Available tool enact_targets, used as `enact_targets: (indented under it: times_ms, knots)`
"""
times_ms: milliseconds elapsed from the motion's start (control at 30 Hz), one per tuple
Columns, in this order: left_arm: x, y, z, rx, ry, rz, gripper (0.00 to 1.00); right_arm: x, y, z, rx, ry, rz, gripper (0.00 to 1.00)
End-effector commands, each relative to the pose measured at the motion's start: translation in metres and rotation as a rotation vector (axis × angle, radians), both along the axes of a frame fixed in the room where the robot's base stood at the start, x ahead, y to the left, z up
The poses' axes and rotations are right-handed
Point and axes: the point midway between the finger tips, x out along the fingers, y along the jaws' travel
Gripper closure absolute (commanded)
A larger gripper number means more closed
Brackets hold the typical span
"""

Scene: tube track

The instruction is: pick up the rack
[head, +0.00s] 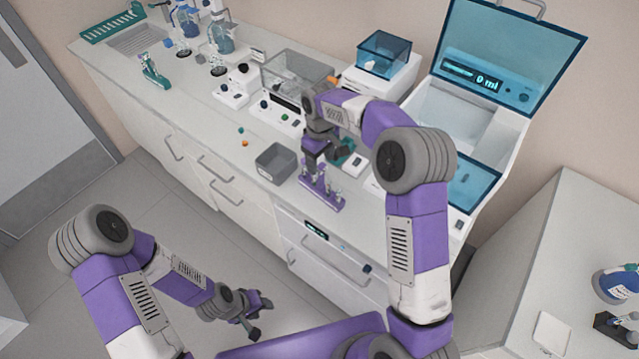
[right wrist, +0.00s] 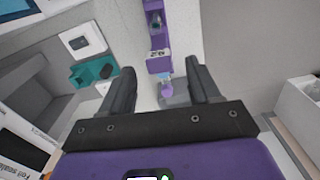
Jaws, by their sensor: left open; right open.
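A purple rack (head: 322,196) stands on the counter near its front edge and holds a few clear tubes. In the right wrist view the rack (right wrist: 158,64) runs from the top edge down to between my fingers. My right gripper (head: 316,166) is open, just above the rack; in the right wrist view its fingers (right wrist: 160,84) stand on either side of the rack's near end, and I cannot tell whether they touch it. The gripper hides part of the rack in the head view. My left gripper (head: 254,314) is open and empty, low over the floor.
A teal item (head: 347,152) and a white box device (head: 470,130) with a raised blue lid are to the right. Another teal rack (head: 155,74) and bottles (head: 222,44) stand further left on the counter.

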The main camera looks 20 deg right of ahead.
Motion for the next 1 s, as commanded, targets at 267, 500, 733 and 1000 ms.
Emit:
enact_targets:
  times_ms: [267,500,733,1000]
  knots:
    - [0.000,0.000,0.002,0.000,-0.001,0.000,0.57,-0.002,-0.001,-0.041,-0.001,0.003,-0.001,0.38]
    - [0.001,0.000,0.002,0.000,-0.001,0.000,0.57,-0.002,-0.001,-0.055,0.001,0.001,-0.001,0.38]
    - [0.001,0.000,0.002,0.000,-0.001,0.000,0.57,-0.002,-0.001,-0.054,0.001,0.001,-0.001,0.52]
    - [0.001,0.000,0.002,0.000,-0.001,0.000,0.57,-0.001,-0.001,-0.054,0.001,0.000,-0.001,0.93]
